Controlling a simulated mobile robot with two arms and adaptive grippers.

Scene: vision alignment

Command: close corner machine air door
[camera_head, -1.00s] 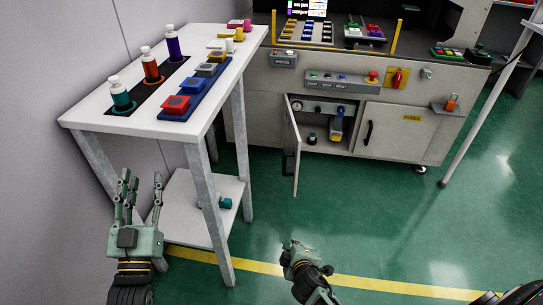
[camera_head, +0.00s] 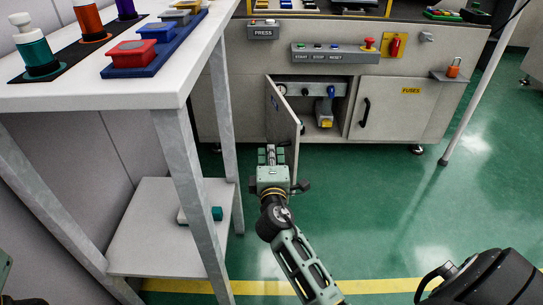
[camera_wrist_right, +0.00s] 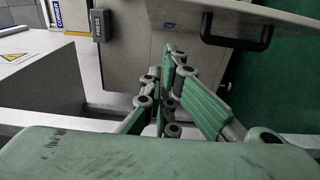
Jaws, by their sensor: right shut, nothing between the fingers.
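The air door (camera_head: 285,112) is a light grey panel on the left part of the machine cabinet. It stands swung outward, and the compartment (camera_head: 310,105) behind it is exposed. My right gripper (camera_head: 271,152) is shut and empty, low at the door's outer left side, overlapping its lower part in the head view. In the right wrist view the gripper (camera_wrist_right: 170,85) lies below the door panel (camera_wrist_right: 270,18) and its black handle (camera_wrist_right: 240,40), with a visible gap to the handle. My left gripper is not in view; only a sliver of my left arm shows at the lower left.
A white table (camera_head: 172,90) with metal legs and a lower shelf (camera_head: 155,255) stands close on the left. The shut fuses door (camera_head: 400,118) is right of the compartment. A control box (camera_head: 335,54) sits above. Green floor (camera_head: 390,220) is free at the right.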

